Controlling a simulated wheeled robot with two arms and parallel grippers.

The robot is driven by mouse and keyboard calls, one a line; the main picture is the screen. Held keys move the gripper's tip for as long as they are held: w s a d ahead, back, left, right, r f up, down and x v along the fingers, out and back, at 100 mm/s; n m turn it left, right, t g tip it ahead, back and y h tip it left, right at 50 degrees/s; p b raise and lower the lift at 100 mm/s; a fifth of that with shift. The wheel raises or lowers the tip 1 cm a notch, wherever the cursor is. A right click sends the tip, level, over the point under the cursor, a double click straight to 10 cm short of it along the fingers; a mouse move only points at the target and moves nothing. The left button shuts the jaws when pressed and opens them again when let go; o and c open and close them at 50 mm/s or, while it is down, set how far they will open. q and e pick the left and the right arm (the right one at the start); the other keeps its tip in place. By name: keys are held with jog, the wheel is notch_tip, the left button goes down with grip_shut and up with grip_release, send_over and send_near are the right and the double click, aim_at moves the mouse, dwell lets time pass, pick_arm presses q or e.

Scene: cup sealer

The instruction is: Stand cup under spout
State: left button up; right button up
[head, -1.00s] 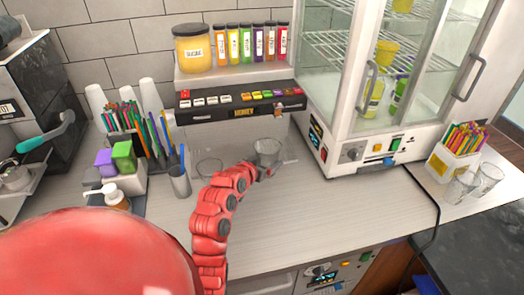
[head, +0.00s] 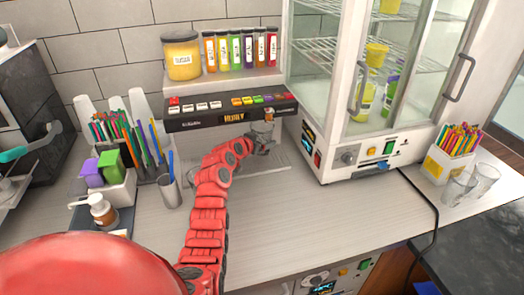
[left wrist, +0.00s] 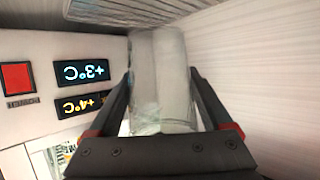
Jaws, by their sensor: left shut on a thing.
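My left gripper (head: 262,147) is shut on a clear cup (head: 262,130), which it holds roughly upright in front of the right end of the dispenser (head: 200,120). In the left wrist view the cup (left wrist: 160,80) stands between the two fingers (left wrist: 160,115). The dispenser has coloured buttons and a small display reading HONEY. The cup overlaps the dispenser's front edge in the head view, and I cannot make out the spout clearly or tell whether the cup is directly below it. My right gripper is not in view.
A glass-doored cabinet (head: 345,150) stands close to the right of the cup. A pen cup (head: 170,190), straws and stacked white cups (head: 139,108) stand to the left. The front counter is clear.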

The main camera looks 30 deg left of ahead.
pick_arm(q)
jog(key=shift+w+a+f, duration=0.1)
jog(key=shift+f, duration=1.6)
jog(key=shift+f+b, duration=0.15)
jog(key=shift+b, duration=0.25)
jog(key=o, duration=1.1)
